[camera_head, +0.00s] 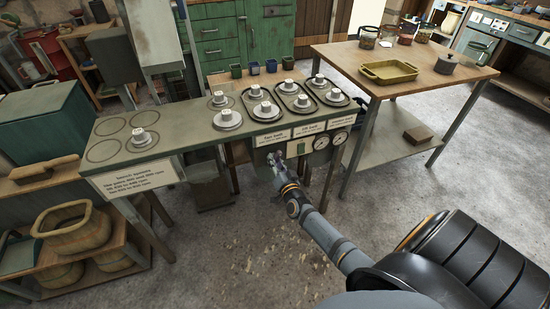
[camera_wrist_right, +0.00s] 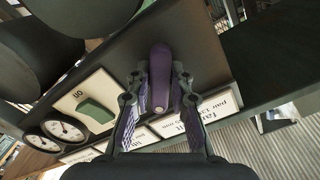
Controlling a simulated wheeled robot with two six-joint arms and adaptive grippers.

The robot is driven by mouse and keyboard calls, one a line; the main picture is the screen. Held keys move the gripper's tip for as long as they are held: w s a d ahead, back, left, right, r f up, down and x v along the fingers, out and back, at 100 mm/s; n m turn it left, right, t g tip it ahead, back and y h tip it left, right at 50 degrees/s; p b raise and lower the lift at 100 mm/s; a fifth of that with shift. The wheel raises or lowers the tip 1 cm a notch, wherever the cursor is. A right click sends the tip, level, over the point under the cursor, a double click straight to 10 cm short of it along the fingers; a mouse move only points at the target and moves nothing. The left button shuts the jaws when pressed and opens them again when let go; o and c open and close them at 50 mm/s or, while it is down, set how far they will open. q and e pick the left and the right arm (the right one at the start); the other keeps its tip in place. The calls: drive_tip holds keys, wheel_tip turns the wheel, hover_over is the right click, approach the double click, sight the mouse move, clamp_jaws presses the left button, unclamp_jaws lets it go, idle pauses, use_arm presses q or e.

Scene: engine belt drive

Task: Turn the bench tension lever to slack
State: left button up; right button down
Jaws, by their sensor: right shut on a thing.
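The tension lever (camera_wrist_right: 160,75) is a purple, rounded bar on the dark front panel of the bench. In the right wrist view it stands between the two fingers of my right gripper (camera_wrist_right: 158,100), which is shut on it. In the head view my right gripper (camera_head: 280,172) is at the bench's front panel, below the printed labels, and largely covers the lever. The lever's exact angle on its scale cannot be told. My left gripper is in neither view.
A plate with a green rocker switch (camera_wrist_right: 95,110) and two dials (camera_wrist_right: 55,133) sit beside the lever. Several metal pulleys stand on the bench top (camera_head: 185,134). A wooden table (camera_head: 335,54) with a yellow tray (camera_head: 389,72) is at the right. Floor in front is clear.

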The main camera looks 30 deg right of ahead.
drive_tip(key=n+p, duration=0.3)
drive_tip(key=n, duration=0.2)
drive_tip(key=shift+r, duration=0.1)
drive_tip(key=shift+n+p, duration=0.6)
drive_tip(key=shift+n, duration=0.2)
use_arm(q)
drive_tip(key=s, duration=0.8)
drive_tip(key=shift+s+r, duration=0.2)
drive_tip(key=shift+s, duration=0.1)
use_arm(e)
drive_tip(key=shift+d, duration=0.1)
drive_tip(key=c, duration=1.2)
unclamp_jaws()
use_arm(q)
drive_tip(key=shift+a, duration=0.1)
use_arm(e)
drive_tip(key=shift+s, duration=0.1)
